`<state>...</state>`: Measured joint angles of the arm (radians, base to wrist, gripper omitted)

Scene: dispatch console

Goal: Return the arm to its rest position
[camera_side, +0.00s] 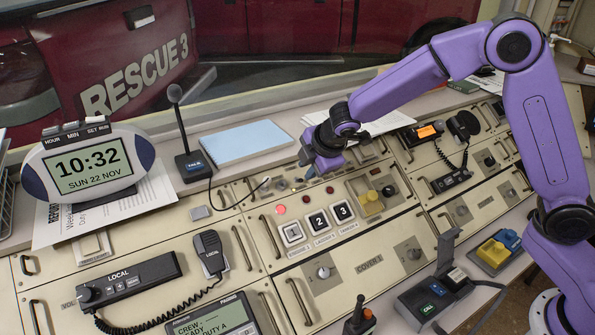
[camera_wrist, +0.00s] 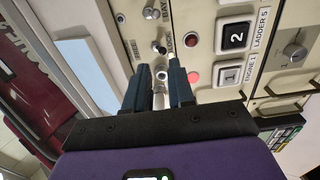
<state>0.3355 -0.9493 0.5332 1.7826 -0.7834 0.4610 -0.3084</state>
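My purple arm (camera_side: 548,120) reaches from its base at the right over the console, with the elbow raised. My gripper (camera_side: 308,168) points down at the upper switch row of the console, above the numbered buttons. In the wrist view its two dark fingers (camera_wrist: 160,68) stand apart, with panel and a small silver switch (camera_wrist: 161,76) visible between them. I see nothing held. Whether the fingertips touch the panel cannot be told.
Square buttons 1, 2 and 3 (camera_side: 318,221) lie just in front, with a lit red lamp (camera_side: 280,209) beside button 1. A microphone (camera_side: 180,125), blue notepad (camera_side: 246,142) and clock (camera_side: 88,172) stand left. A yellow knob (camera_side: 371,203) and radio handset (camera_side: 450,180) are right.

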